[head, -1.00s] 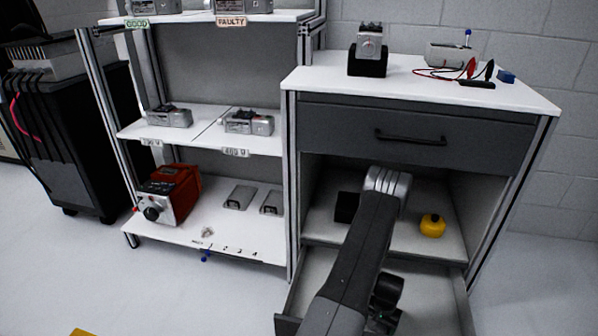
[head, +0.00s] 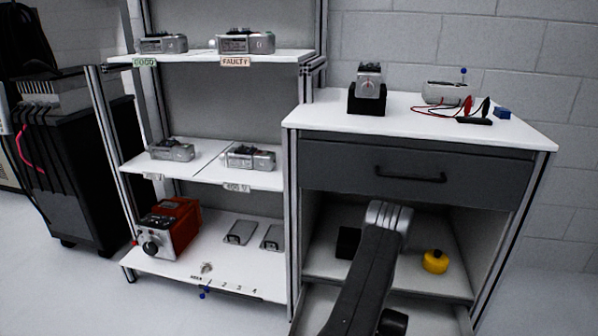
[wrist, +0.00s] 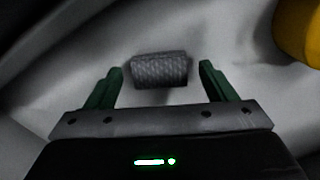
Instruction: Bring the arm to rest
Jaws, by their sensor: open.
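My gripper (wrist: 160,85) shows in the wrist view with its two green fingers wide apart; it is open. A grey textured block-like piece (wrist: 159,69) lies beyond and between the fingertips, and I cannot tell whether it touches them. In the head view my arm reaches up toward the open lower bay of the cabinet (head: 420,160); the gripper itself is hidden there.
A yellow object (head: 435,262) sits in the bay, right of my arm, with a dark block (head: 348,242) to the left. The closed drawer (head: 415,172) is above. The shelf unit (head: 215,180) with several servos and a red device (head: 170,228) stands left.

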